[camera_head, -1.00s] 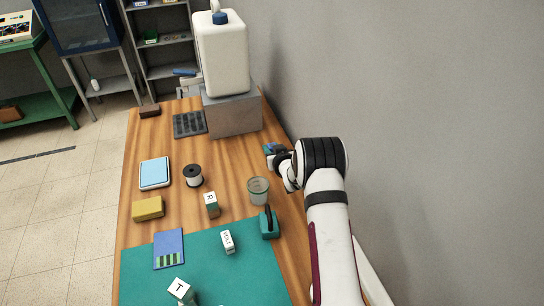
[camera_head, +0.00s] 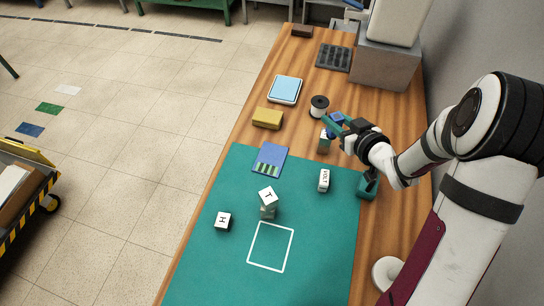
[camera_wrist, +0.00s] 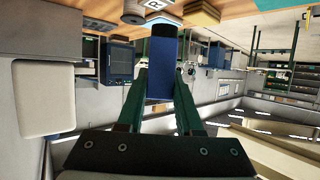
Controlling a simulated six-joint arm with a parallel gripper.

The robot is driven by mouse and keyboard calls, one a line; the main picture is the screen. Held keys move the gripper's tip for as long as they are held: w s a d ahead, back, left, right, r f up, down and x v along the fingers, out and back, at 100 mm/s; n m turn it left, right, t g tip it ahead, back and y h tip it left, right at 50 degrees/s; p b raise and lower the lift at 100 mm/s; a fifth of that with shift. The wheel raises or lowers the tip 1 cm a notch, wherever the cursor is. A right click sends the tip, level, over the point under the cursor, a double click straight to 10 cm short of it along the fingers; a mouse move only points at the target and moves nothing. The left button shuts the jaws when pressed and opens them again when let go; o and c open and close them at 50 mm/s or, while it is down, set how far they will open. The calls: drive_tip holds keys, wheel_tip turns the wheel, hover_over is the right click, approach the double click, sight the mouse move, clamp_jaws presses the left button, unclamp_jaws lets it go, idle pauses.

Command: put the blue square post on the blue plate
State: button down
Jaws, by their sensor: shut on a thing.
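A blue square post (camera_wrist: 160,75) is between the green fingers of my gripper (camera_wrist: 160,88) in the wrist view, with a dark end. My gripper is shut on it. In the head view my gripper (camera_head: 334,123) is above the table's right half, near the spool, and the post (camera_head: 337,118) shows as a small blue patch there, partly hidden by the fingers. A light blue square plate with a pale rim (camera_head: 285,89) lies on the wood, left of and beyond my gripper. A flat blue card with green and white strips (camera_head: 269,158) lies at the mat's far edge.
A black-and-white spool (camera_head: 319,105) and a yellow block (camera_head: 267,118) stand near the plate. A grey box stands at back right.

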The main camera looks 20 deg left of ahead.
drive_tip(key=s+a+n+g+y, duration=0.1)
drive_tip(key=s+a+n, duration=0.1)
drive_tip(key=s+a, duration=0.3)
hover_over(271, 159)
wheel_tip(271, 159, down, 10)
drive_tip(key=shift+f, duration=0.25)
drive_tip(key=shift+f, duration=0.15)
drive_tip(key=c, duration=0.6)
unclamp_jaws()
drive_tip(key=shift+o, duration=0.2)
